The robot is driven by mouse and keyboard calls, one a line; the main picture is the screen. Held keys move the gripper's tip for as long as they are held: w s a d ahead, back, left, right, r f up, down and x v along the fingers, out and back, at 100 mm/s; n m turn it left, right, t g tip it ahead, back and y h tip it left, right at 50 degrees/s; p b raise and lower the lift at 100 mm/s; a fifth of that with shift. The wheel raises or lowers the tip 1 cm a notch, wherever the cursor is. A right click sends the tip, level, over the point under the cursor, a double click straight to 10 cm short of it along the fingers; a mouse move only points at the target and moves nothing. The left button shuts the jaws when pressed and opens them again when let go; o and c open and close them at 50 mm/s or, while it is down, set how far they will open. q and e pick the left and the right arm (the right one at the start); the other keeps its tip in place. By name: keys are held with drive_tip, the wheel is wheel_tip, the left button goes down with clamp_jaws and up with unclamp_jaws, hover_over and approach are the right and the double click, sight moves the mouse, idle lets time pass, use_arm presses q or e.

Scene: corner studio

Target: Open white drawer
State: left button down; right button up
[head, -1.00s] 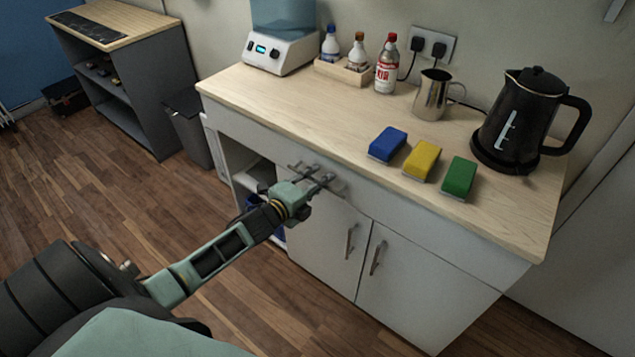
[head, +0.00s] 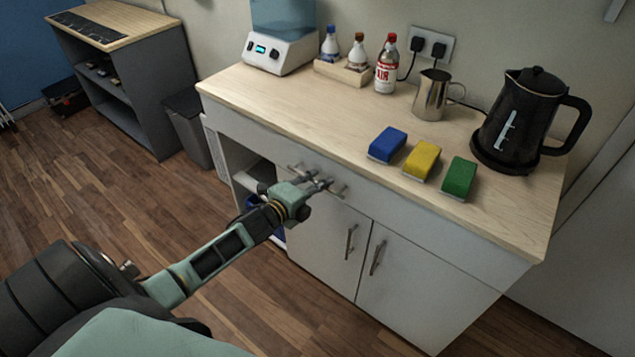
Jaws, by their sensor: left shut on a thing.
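The white drawer (head: 400,208) is the long front just under the wooden countertop, and it looks closed, flush with the cabinet. Its metal bar handle (head: 338,191) is on the front, left of the middle. My left gripper (head: 322,182) reaches in from the left and is shut on the handle. The fingers and wrist hide part of the handle. My right gripper does not show.
Two white cabinet doors (head: 418,285) with upright handles are below the drawer. Blue, yellow and green sponges (head: 459,178), a black kettle (head: 522,122), a metal jug (head: 431,95) and bottles stand on the countertop (head: 300,110). Wooden floor (head: 90,190) is clear at left.

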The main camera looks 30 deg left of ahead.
use_arm(q)
drive_tip(key=f+p+v, duration=0.2)
drive_tip(key=p+v, duration=0.1)
drive_tip(key=v, duration=0.8)
drive_tip(key=f+p+v, duration=0.2)
drive_tip(key=p+v, duration=0.1)
drive_tip(key=v, duration=0.9)
drive_tip(key=shift+s+f, duration=0.2)
drive_tip(key=shift+s, duration=0.25)
drive_tip(key=c, duration=1.8)
unclamp_jaws()
drive_tip(key=shift+c, duration=0.2)
drive_tip(key=d+v, duration=0.1)
drive_tip(key=v, duration=1.1)
drive_tip(key=shift+a, duration=0.55)
drive_tip(key=shift+w+r, duration=0.1)
